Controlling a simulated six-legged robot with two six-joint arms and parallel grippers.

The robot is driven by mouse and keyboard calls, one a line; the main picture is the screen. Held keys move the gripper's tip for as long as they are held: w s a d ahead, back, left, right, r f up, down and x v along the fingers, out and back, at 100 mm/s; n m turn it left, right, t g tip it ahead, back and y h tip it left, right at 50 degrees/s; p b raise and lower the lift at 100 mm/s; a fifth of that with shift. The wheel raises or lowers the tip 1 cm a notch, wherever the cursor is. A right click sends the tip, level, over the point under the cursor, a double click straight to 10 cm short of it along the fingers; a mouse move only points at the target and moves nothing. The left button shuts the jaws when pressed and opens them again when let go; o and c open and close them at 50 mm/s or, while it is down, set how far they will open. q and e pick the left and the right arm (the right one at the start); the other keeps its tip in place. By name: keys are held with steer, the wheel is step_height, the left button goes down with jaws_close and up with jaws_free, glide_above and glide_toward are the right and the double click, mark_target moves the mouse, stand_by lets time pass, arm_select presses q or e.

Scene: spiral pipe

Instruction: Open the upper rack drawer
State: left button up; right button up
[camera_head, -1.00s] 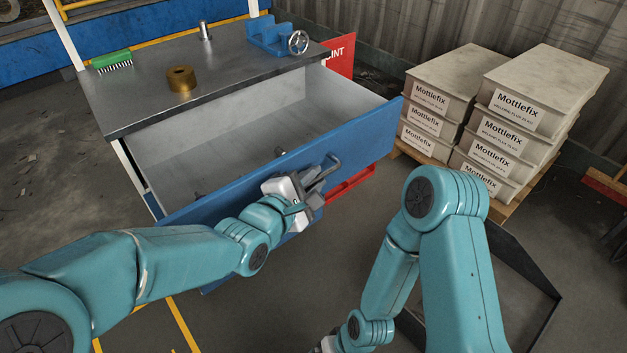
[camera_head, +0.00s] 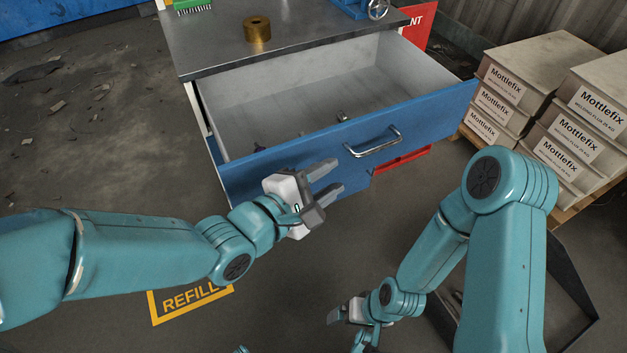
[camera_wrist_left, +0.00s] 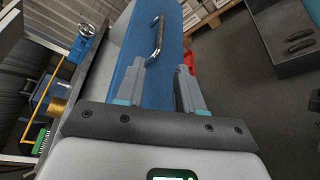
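The upper rack drawer (camera_head: 420,113) has a blue front and a grey interior, and it stands pulled well out from under the metal top. Its metal bar handle (camera_head: 374,142) is on the front, with no gripper around it. My left gripper (camera_head: 328,181) is open and empty, to the lower left of the handle and apart from it. In the left wrist view the handle (camera_wrist_left: 155,40) lies beyond the fingers. My right gripper (camera_head: 345,313) is low at the bottom of the head view, away from the drawer; its fingers are too unclear to read.
A brass ring (camera_head: 257,33), a green brush (camera_head: 192,4) and a blue vise (camera_head: 352,6) are on the rack top. A red part (camera_head: 402,160) shows below the drawer. Stacked Mottlefix boxes (camera_head: 511,85) stand at right.

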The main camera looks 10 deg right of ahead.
arm_select(q)
steer(key=shift+v, duration=1.7)
steer(key=shift+f, duration=0.1)
steer(key=a+f+m+g+y, duration=0.25)
steer(key=a+f, duration=0.25)
steer(key=f, duration=0.6)
steer(key=a+f+m+g+y, duration=0.25)
steer(key=a+f+y, duration=0.2)
steer(key=f, duration=0.75)
steer(key=s+a+f+m+g+y, duration=0.1)
steer(key=s+a+f+m+g, duration=0.45)
steer(key=s+f, duration=0.7)
step_height(320, 180, up, 21)
steer(key=m+p, duration=0.1)
steer(key=p, duration=2)
steer(key=shift+a+f+m+t+p, duration=0.15)
steer(key=shift+a+m+t+p, duration=0.2)
steer(key=shift+a+t+p, duration=0.1)
steer(key=shift+s, duration=0.1)
